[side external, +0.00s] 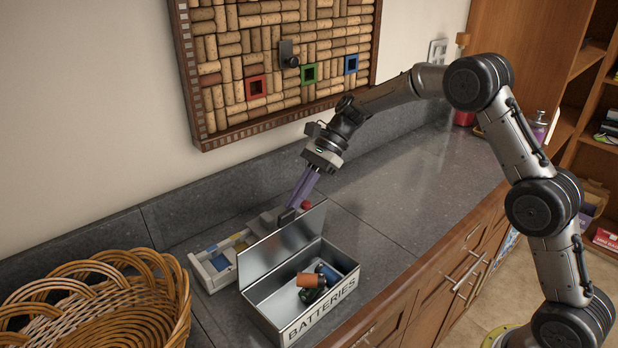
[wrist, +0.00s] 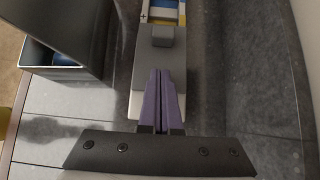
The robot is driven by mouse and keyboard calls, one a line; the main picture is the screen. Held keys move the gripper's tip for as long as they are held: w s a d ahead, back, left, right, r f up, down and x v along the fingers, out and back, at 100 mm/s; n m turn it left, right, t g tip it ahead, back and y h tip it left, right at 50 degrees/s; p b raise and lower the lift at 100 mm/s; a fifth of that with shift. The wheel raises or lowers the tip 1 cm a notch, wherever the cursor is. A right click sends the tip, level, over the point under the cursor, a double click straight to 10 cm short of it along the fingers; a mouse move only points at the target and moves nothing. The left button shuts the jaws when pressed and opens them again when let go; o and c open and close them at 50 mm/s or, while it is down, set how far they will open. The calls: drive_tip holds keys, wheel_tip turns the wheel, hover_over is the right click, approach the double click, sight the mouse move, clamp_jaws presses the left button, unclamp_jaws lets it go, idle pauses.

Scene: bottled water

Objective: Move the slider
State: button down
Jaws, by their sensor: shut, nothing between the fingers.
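The slider unit (side external: 194,272) lies on the counter behind the metal box, a pale tray with blue and yellow sections showing at its left end. Its grey sliding cover (side external: 262,224) is toward the right end, with a raised grey handle (side external: 286,217). In the wrist view the handle (wrist: 162,36) stands on the cover (wrist: 150,68), just beyond my fingertips. My gripper (side external: 293,206) points down at the cover's right part, its purple fingers shut together and empty. In the wrist view the fingertips (wrist: 159,72) overlap the cover; I cannot tell whether they touch it.
An open metal box (side external: 262,302) marked BATTERIES, with its lid (side external: 282,246) raised, stands close in front of the slider. A wicker basket (side external: 130,315) is at left. The counter (side external: 385,190) is clear to the right.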

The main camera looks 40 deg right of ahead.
drive_tip(key=shift+a+r, duration=0.15)
drive_tip(key=shift+a, duration=1.65)
drive_tip(key=a, duration=1.2)
drive_tip(key=shift+a, duration=0.35)
